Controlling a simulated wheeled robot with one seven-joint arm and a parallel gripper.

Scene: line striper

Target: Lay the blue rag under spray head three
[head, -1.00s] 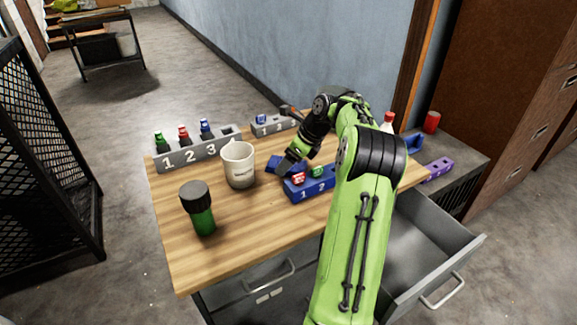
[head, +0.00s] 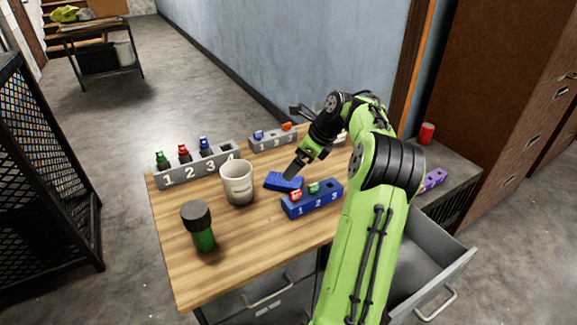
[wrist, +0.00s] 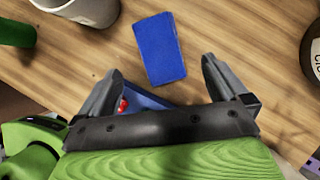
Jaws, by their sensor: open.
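The blue rag (head: 284,181) lies flat on the wooden table, behind the blue rack (head: 312,201) numbered 1, 2, 3. In the wrist view the rag (wrist: 160,48) is a blue rectangle just beyond my fingertips. My gripper (wrist: 160,70) is open, with nothing between its fingers. In the head view my gripper (head: 291,172) is at the rag's back edge, seemingly just above it. A grey rack (head: 200,168) numbered 1 to 4 holds green, red and blue pieces; the blue one stands at 3. I cannot tell which piece is spray head three.
A white mug (head: 237,183) stands left of the rag. A green cylinder with a dark cap (head: 199,226) is at the front left. A smaller grey rack (head: 272,138) stands at the back. An open drawer (head: 425,262) juts out at right.

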